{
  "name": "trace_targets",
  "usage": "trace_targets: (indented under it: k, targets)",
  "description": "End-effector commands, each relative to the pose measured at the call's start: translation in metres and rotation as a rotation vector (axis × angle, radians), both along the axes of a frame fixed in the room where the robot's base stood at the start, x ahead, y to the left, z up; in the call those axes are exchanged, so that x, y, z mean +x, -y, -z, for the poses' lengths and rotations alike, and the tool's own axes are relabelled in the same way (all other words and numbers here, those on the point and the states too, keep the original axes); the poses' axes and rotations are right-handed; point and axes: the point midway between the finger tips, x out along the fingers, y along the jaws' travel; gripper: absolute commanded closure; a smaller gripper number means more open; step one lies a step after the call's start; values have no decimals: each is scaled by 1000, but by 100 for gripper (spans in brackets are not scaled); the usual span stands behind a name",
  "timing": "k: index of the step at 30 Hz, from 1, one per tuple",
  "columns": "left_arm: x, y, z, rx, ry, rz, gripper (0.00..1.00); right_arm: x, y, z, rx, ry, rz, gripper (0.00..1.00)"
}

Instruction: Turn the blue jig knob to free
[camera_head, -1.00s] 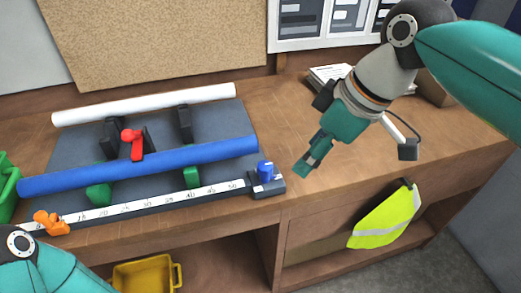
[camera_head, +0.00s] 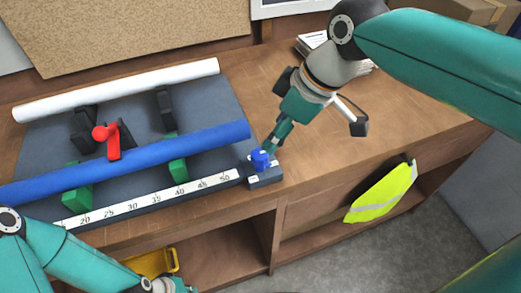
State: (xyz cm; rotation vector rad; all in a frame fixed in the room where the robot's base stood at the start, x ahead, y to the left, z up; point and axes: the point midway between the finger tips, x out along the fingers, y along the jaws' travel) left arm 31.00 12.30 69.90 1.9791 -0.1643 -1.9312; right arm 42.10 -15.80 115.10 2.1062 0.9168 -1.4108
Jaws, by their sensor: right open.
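The blue jig knob (camera_head: 260,159) stands on a dark block (camera_head: 265,177) at the right end of the white ruler (camera_head: 155,199). The block has small white labels; I cannot read them. My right gripper (camera_head: 270,148) is open, pointing down just behind the knob, its fingertips at or very near it. I cannot tell whether they touch it. My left gripper (camera_head: 172,286) is partly in view at the bottom edge, and its fingers are not clear.
A blue tube (camera_head: 120,163) on green supports and a white tube (camera_head: 120,90) on black supports lie over a grey board. A red clamp (camera_head: 113,138) stands between them. A yellow bin (camera_head: 150,263) and a hi-vis vest (camera_head: 383,192) are below.

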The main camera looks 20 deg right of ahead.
Motion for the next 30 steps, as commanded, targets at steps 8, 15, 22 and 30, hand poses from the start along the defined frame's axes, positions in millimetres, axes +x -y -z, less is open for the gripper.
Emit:
trace_targets:
  k: [8, 15, 22, 30]
  targets:
    - [0, 0, -1, 0, 0, 0, 100, 14, -16, 54, -2, -4, -1, 37]
    - [0, 0, -2, 0, 0, 0, 100, 22, -24, 79, -1, -2, -1, 37]
    - [0, 0, -2, 0, 0, 0, 100, 24, -26, 84, 0, 0, -1, 37]
    - [0, 0, -2, 0, 0, 0, 100, 24, -26, 83, 0, 1, -1, 57]
